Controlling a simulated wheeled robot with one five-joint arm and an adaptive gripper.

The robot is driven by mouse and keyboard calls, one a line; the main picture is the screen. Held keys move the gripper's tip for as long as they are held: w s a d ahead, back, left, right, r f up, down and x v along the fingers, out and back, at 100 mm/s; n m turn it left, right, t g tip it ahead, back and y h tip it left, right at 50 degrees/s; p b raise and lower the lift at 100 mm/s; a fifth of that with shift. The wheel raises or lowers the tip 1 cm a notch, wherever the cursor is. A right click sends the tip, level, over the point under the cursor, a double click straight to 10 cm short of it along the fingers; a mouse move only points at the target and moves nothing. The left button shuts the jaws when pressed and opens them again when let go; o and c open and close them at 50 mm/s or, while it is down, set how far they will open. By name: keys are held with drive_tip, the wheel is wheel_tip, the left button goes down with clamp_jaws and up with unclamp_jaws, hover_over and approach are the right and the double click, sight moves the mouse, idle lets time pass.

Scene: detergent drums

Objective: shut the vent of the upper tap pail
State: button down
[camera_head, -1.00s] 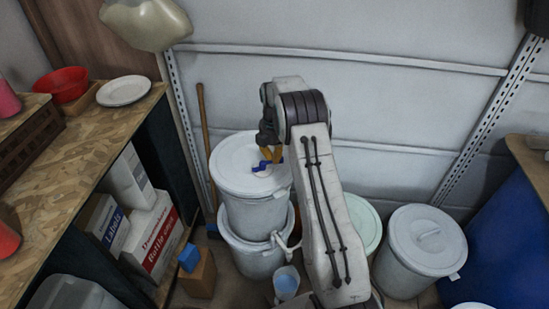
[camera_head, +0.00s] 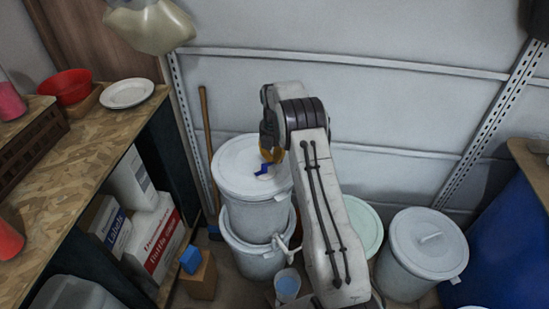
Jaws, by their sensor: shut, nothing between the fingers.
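The upper tap pail (camera_head: 245,208) is white with a white lid (camera_head: 233,165) and stands stacked on a lower white pail (camera_head: 258,262). A small blue vent piece (camera_head: 263,169) sits on the lid, right of its middle. My gripper (camera_head: 271,160), with orange fingertips, is shut and empty just above the vent. The fingers partly overlap the vent in this view, so I cannot tell whether they touch it. My arm hides the lid's right edge. A white tap (camera_head: 284,242) shows at the stack's right side.
A lidded white pail (camera_head: 428,245) and a pale green lid (camera_head: 363,225) stand right of my arm. A blue cup (camera_head: 287,285) and a cardboard box (camera_head: 201,278) are on the floor in front. A wooden shelf (camera_head: 95,150) borders the left; a broom handle (camera_head: 206,140) leans behind.

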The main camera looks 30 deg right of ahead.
drive_tip(key=c, duration=1.9)
unclamp_jaws()
drive_tip(key=shift+f, duration=0.3)
drive_tip(key=shift+o, duration=1.4)
drive_tip(key=o, duration=0.5)
drive_tip(key=shift+w+r, duration=0.1)
drive_tip(key=shift+r, duration=0.15)
wheel_tip(320, 180, up, 12)
drive_tip(key=shift+f, duration=0.15)
